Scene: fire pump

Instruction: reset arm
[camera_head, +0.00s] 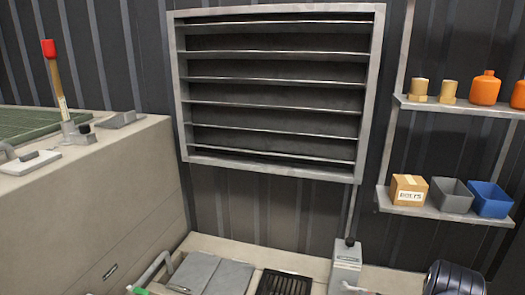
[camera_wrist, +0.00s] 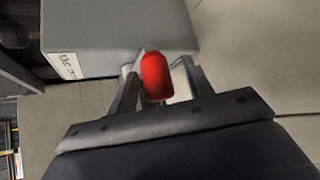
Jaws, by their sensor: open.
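My gripper (camera_wrist: 158,80) shows in the wrist view, its two fingers apart. A red rounded tip (camera_wrist: 155,74) shows between the fingers; I cannot tell whether they touch it. A grey box (camera_wrist: 115,25) with a white label lies just beyond the fingers. In the head view, a lever with a red cap (camera_head: 48,48) stands upright on the beige cabinet at left. I cannot tell whether this is the red tip seen from the wrist.
A louvred vent (camera_head: 275,90) is on the dark wall. At right, an upper shelf (camera_head: 455,106) holds orange containers, and a lower shelf (camera_head: 450,211) holds a bolts box (camera_head: 408,190), a grey bin (camera_head: 450,195) and a blue bin (camera_head: 489,199). A beige cabinet (camera_head: 110,190) fills the left.

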